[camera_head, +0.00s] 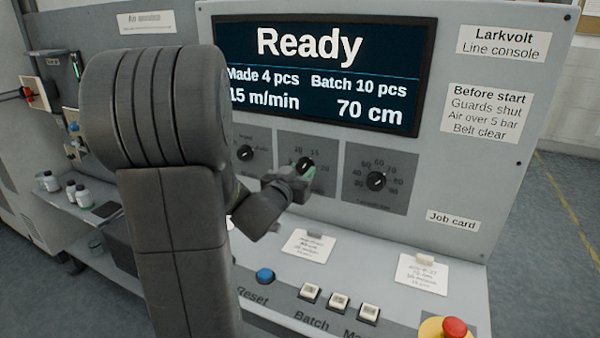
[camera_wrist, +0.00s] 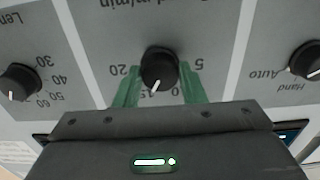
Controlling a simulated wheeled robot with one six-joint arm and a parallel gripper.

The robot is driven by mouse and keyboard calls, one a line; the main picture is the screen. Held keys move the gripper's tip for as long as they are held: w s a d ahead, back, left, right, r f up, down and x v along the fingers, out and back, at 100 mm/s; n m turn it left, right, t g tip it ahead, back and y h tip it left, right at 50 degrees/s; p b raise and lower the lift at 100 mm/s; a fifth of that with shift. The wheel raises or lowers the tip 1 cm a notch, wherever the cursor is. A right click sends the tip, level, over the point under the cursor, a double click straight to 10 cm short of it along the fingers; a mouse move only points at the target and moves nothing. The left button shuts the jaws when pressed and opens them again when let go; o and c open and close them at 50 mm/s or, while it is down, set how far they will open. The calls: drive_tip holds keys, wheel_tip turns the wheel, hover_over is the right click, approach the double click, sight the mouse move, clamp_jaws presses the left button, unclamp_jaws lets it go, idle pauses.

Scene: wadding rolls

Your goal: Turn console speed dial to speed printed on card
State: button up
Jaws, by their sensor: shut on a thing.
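The speed dial (camera_head: 305,163) is the middle of three dials on the console; its black knob (camera_wrist: 159,68) is centred in the wrist view. My gripper (camera_wrist: 160,84) is shut on this knob, one green finger on each side. The white pointer aims down in that upside-down picture, close to a partly hidden mark that looks like 15. The screen (camera_head: 318,75) reads Ready, 15 m/min, 70 cm, Made 4 pcs, Batch 10 pcs. Two white cards lie on the sloping desk, a right card (camera_head: 421,274) and a left card (camera_head: 308,246); their small print is unreadable.
The length dial (camera_head: 376,181) is right of the speed dial and a mode dial (camera_head: 245,153) is left. Below are a blue Reset button (camera_head: 265,275), several white buttons (camera_head: 338,301) and a red stop button (camera_head: 455,327). My arm covers the console's left part.

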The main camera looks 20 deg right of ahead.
drive_tip(key=shift+n, duration=0.3)
drive_tip(key=n+p, duration=0.3)
drive_tip(key=n, duration=0.1)
drive_tip(key=shift+r, duration=0.15)
drive_tip(key=n+p, duration=0.3)
drive_tip(key=n, duration=0.4)
drive_tip(key=shift+p, duration=0.3)
drive_tip(key=o, duration=1)
drive_tip(key=shift+s, duration=0.1)
drive_tip(key=b+v, duration=0.1)
drive_tip(key=v, duration=1.2)
drive_tip(key=shift+s+a+b, duration=0.25)
drive_tip(key=shift+b, duration=0.05)
